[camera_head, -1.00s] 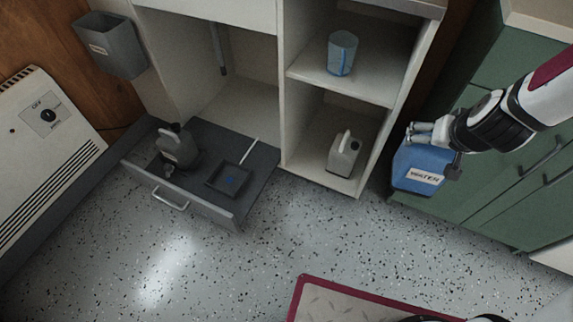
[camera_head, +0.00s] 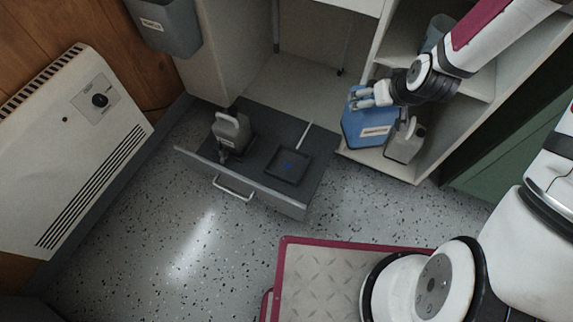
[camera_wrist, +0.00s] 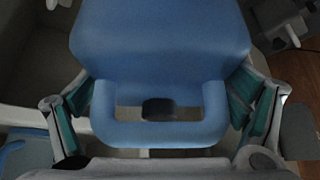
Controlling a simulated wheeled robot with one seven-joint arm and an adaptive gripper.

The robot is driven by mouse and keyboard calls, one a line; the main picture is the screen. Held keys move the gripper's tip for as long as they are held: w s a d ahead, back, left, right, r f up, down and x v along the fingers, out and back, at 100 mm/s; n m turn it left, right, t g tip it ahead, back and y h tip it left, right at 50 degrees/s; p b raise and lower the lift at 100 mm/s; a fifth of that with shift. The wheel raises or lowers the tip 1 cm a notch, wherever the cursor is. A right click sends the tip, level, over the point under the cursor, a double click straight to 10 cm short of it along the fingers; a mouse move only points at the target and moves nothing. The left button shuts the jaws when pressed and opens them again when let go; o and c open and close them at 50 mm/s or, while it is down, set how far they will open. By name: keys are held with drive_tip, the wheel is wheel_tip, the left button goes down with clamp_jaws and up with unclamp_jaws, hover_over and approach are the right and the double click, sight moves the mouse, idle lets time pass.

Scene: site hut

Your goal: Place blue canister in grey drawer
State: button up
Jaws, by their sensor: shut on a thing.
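The blue canister (camera_head: 366,128) has a white label and hangs in my gripper (camera_head: 372,98), to the right of the drawer and in front of the white shelf unit. In the wrist view my gripper (camera_wrist: 160,120) is shut on the handle end of the blue canister (camera_wrist: 160,45), with a finger on each side. The grey drawer (camera_head: 296,207) is pulled open at floor level. Inside it are a grey canister (camera_head: 231,132) at the left, a small dark square tray (camera_head: 270,178) with a blue mark, and a thin white strip (camera_head: 304,136).
The shelf unit (camera_head: 346,151) holds a pale canister (camera_head: 405,141) low down and a partly hidden blue-tinted cup (camera_head: 437,34) above. A grey bin (camera_head: 168,28) hangs above left of the drawer. A white heater (camera_head: 75,150) stands at the left. Speckled floor (camera_head: 200,240) is clear before the drawer.

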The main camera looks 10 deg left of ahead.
sight(355, 116)
drive_tip(key=a+f+n, duration=0.1)
drive_tip(key=f, duration=0.1)
drive_tip(key=a+f+n+y, duration=0.1)
drive_tip(key=f, duration=0.2)
drive_tip(key=a+f+n, duration=0.1)
drive_tip(key=f, duration=0.1)
drive_tip(key=shift+w+a+f+g+y, duration=0.15)
drive_tip(key=shift+a+g+y, duration=0.15)
drive_tip(key=shift+g, duration=0.1)
drive_tip(key=s+a+f+n+g+y, duration=0.1)
drive_tip(key=s+a+f+n, duration=0.2)
drive_tip(key=f, duration=0.2)
drive_tip(key=s+a+f+n+g+y+p, duration=0.1)
drive_tip(key=s+a+f+n, duration=0.1)
drive_tip(key=s+a+f, duration=0.3)
drive_tip(key=s+f+n+g+y, duration=0.1)
drive_tip(key=s+f+n, duration=0.15)
drive_tip(key=f, duration=0.35)
drive_tip(key=w+a+f+b, duration=0.5)
drive_tip(key=w+a+b, duration=0.1)
drive_tip(key=w+a, duration=0.5)
drive_tip(key=shift+w, duration=0.65)
drive_tip(key=shift+f+n, duration=0.25)
drive_tip(key=o, duration=1.7)
drive_tip(key=shift+s+d, duration=0.1)
drive_tip(key=shift+d, duration=0.05)
